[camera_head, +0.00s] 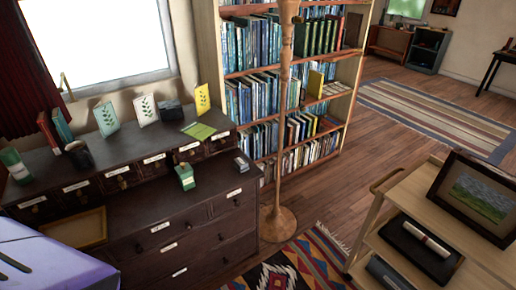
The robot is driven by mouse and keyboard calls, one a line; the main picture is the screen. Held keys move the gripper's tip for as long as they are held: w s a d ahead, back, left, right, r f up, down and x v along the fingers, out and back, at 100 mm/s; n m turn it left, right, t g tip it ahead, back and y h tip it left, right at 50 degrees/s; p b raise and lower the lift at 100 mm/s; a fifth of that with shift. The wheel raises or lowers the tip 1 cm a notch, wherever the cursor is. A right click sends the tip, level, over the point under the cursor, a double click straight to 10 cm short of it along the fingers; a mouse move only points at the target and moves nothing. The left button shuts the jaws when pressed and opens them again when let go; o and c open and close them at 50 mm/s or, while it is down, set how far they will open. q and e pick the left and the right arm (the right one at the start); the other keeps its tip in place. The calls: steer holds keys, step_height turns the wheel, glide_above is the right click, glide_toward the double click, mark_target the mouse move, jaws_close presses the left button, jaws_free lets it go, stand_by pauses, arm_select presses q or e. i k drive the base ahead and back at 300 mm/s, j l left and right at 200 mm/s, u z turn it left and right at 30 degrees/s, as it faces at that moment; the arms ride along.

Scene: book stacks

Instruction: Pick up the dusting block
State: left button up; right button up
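I cannot tell for sure which object is the dusting block. Another dark block-like item (170,110) stands by the window on the upper tier, and a dark grey one (78,153) sits further left. A small green box with a pale band (185,176) stands on the lower top, left of the small dark block. Neither of my grippers shows in the view.
Upright cards (145,109) and books (62,127) stand on the cabinet. A pole with a round base (277,222) rises before the bookcase (232,72). A wooden cart (405,176) with a picture frame stands right. Bare floor (370,150) lies between bookcase and cart.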

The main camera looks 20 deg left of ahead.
mark_target(240, 163)
steer(key=u, duration=0.95)
